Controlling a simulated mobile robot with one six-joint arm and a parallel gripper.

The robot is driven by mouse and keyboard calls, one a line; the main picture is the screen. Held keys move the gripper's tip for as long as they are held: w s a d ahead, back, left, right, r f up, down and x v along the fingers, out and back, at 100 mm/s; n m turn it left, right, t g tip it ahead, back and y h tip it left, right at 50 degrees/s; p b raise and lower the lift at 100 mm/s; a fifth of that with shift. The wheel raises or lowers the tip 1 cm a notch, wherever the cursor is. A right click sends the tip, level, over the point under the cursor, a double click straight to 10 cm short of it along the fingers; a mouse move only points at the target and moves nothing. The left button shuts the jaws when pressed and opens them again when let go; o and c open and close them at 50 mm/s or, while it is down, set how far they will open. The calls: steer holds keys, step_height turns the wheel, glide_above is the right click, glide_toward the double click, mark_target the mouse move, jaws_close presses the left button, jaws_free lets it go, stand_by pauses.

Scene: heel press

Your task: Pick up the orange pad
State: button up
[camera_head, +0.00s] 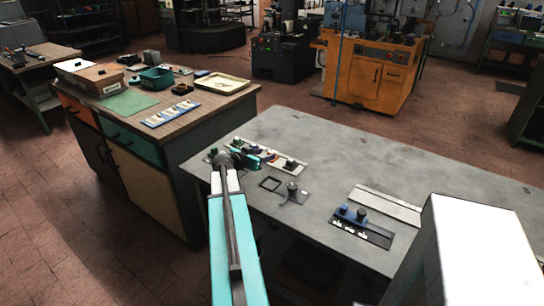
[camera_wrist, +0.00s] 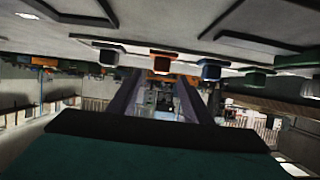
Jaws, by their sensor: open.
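In the wrist view, which looks upside down, the orange pad (camera_wrist: 162,63) is a small block with a dark face in a row along a grey surface. It shows between the two fingers of my gripper (camera_wrist: 160,85), ahead of the tips. In the head view, my gripper (camera_head: 252,158) is low over the table's left part, beside the row of small coloured pads. There the orange pad is too small and crowded to tell surely.
A wooden-topped cabinet (camera_head: 215,105) stands at left.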

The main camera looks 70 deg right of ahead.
mark_target(271, 152)
steer(key=shift+x, duration=1.2)
steer(key=shift+a, duration=0.1)
steer(key=shift+p+x, duration=1.15)
steer(key=shift+x, duration=0.35)
steer(key=shift+p+x, duration=0.35)
steer(key=shift+x, duration=0.8)
steer(key=shift+w, duration=0.15)
steer(key=shift+c, duration=0.4)
steer(key=c, duration=1.1)
